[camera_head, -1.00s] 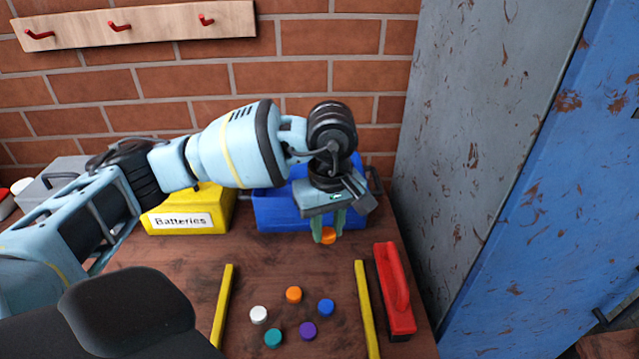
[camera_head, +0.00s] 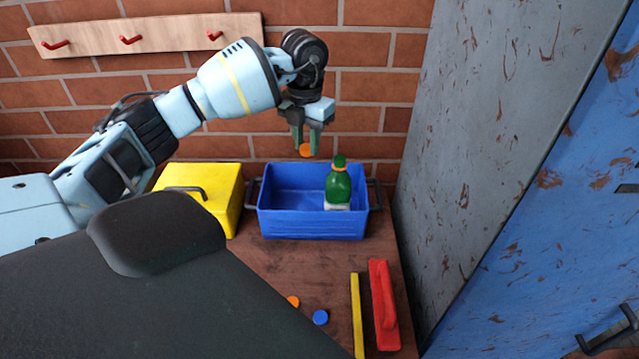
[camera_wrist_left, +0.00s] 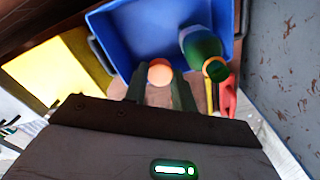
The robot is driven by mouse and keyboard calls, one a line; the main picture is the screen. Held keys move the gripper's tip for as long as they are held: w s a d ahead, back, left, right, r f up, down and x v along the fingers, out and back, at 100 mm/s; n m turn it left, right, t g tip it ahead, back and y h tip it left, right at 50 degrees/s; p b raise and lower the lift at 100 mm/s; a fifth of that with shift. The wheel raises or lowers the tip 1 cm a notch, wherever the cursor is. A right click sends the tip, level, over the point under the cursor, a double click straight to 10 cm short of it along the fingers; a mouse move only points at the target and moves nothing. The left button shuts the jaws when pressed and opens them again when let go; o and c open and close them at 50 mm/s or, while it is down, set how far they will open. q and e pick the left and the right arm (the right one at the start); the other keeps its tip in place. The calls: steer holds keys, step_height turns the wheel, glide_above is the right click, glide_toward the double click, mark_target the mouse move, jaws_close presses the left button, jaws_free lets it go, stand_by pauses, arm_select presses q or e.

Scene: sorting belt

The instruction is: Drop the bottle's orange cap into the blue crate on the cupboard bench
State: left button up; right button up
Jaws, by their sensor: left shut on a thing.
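My left gripper (camera_head: 306,149) is shut on an orange cap (camera_head: 306,150) and holds it in the air above the blue crate (camera_head: 312,227). In the left wrist view the cap (camera_wrist_left: 160,73) sits between the fingertips, with the crate's interior behind it. The crate stands on the wooden bench (camera_head: 285,262) against the brick wall. A green bottle (camera_head: 338,188) with an orange band at its neck stands upright in the right part of the crate. A second orange cap (camera_head: 293,301) lies on the bench. My right gripper is not in view.
A yellow box (camera_head: 215,183) stands left of the crate. A blue cap (camera_head: 320,317), a yellow strip (camera_head: 356,315) and a red-handled tool (camera_head: 384,305) lie on the bench in front. A grey cabinet (camera_head: 490,110) rises at the right. A dark shape covers the bench's lower left.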

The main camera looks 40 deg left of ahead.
arm_select(q)
steer(key=shift+w+a+r+n, duration=0.1)
steer(key=shift+a+r+n, duration=0.25)
steer(key=shift+n, duration=0.15)
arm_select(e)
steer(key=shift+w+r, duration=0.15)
arm_select(q)
steer(key=shift+f, duration=0.15)
steer(key=shift+f+b, duration=0.4)
steer(key=shift+f, duration=0.45)
step_height(320, 180, down, 4)
steer(key=shift+f+b, duration=0.1)
steer(key=shift+b, duration=0.95)
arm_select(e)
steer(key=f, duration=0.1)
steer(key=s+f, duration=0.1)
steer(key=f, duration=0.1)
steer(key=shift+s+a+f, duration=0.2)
